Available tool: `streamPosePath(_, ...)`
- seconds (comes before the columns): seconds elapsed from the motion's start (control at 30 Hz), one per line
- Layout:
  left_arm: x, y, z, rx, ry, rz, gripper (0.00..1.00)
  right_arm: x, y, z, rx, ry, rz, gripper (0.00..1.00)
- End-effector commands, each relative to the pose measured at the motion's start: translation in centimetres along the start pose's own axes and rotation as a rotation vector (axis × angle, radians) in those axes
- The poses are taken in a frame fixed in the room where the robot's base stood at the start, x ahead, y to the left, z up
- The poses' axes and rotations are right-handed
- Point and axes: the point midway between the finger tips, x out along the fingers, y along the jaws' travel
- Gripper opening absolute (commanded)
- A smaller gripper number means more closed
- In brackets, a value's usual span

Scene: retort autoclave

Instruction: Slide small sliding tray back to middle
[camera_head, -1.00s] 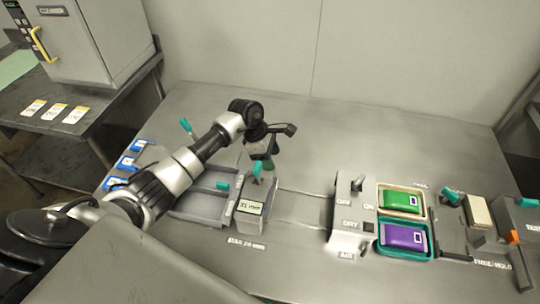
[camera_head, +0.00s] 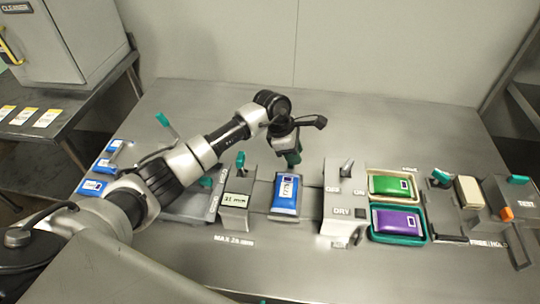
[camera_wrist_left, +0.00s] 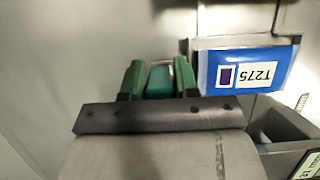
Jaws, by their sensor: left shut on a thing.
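A blue pouch (camera_head: 286,193) labelled T275 lies on the small sliding tray, which it mostly hides. It sits on the track between the 21 mm gauge box (camera_head: 238,200) and the DRY box (camera_head: 345,205). In the left wrist view the pouch (camera_wrist_left: 247,70) is right of the fingers. My left gripper (camera_head: 291,158) is just behind the pouch. The wrist view shows its green fingers (camera_wrist_left: 159,80) shut on a teal handle (camera_wrist_left: 160,77), apparently the tray's. Where handle and tray join is hidden. My right gripper is not in view.
The DRY box with its switch stands right of the pouch. Beyond it are trays with a green pouch (camera_head: 391,185) and a purple pouch (camera_head: 398,221). A teal-topped lever (camera_head: 240,160) rises at the gauge box. The table behind is clear.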

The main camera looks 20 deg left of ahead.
Motion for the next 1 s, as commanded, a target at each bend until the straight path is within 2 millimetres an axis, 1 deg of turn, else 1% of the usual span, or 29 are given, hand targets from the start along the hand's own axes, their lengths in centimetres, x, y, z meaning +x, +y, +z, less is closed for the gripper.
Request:
streamPosePath(0.03, 0.5, 0.1, 0.7, 0.002, -0.003, 0.002, 0.0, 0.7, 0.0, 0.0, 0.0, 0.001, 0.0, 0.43)
streamPosePath(0.13, 0.6, 0.0, 1.3, 0.0, -0.001, 0.002, 0.0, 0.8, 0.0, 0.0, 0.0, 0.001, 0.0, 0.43)
streamPosePath(0.43, 0.5, 0.0, 1.4, -0.001, -0.001, 0.001, 0.0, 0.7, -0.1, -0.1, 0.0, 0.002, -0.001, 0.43)
streamPosePath(0.47, 0.5, 0.0, 1.4, -0.001, -0.001, 0.001, 0.34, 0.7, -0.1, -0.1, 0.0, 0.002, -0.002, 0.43)
streamPosePath(0.6, 0.5, 0.0, 1.4, -0.001, 0.0, 0.001, 0.55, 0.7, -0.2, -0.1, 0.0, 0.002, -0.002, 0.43)
streamPosePath(0.87, 0.5, 0.0, 1.4, -0.001, 0.001, 0.001, 0.55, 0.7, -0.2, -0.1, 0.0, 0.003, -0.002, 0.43)
streamPosePath(1.0, -0.6, 0.1, 1.4, 0.0, 0.001, 0.003, 0.55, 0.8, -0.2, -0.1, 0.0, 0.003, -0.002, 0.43)
